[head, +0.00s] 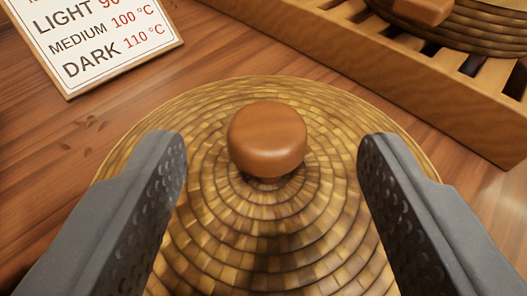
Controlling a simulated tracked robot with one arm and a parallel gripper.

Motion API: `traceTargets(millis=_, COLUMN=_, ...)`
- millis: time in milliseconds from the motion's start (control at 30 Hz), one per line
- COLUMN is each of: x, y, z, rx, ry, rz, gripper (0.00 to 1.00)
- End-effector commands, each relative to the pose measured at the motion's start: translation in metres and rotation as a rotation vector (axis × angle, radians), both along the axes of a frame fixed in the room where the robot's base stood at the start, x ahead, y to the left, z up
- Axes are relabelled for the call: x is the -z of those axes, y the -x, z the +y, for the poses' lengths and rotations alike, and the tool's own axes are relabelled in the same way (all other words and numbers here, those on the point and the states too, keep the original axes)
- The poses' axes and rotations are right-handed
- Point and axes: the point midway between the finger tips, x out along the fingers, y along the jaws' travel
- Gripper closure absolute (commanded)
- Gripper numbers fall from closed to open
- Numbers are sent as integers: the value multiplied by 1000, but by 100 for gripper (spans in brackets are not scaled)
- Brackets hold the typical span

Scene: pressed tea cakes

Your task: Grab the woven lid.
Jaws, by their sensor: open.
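The woven lid (275,230) is a round, coiled, straw-coloured disc with a smooth brown knob (267,138) at its middle. It fills the lower centre of the head view, and its near part runs out of the picture. My gripper (272,150) is open over the lid. One dark grey finger is to the left of the knob and one to the right, with a clear gap on both sides. Neither finger touches the knob. How far the fingertips are above the weave is hard to tell.
A wooden table lies under the lid. A sign (95,30) with temperatures for light, medium and dark lies at the upper left. A slatted wooden tray (400,85) at the upper right bears another woven piece (470,35) with a brown knob.

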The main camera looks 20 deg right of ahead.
Motion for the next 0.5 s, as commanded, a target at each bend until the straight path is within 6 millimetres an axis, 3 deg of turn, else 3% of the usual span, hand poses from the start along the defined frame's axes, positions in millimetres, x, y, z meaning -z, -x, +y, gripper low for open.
traceTargets(millis=300, x=12, y=-33, z=-12, rx=0, ry=0, rz=0, gripper=45)
traceTargets(millis=500, x=13, y=-40, z=-15, rx=0, ry=0, rz=-1, gripper=45)
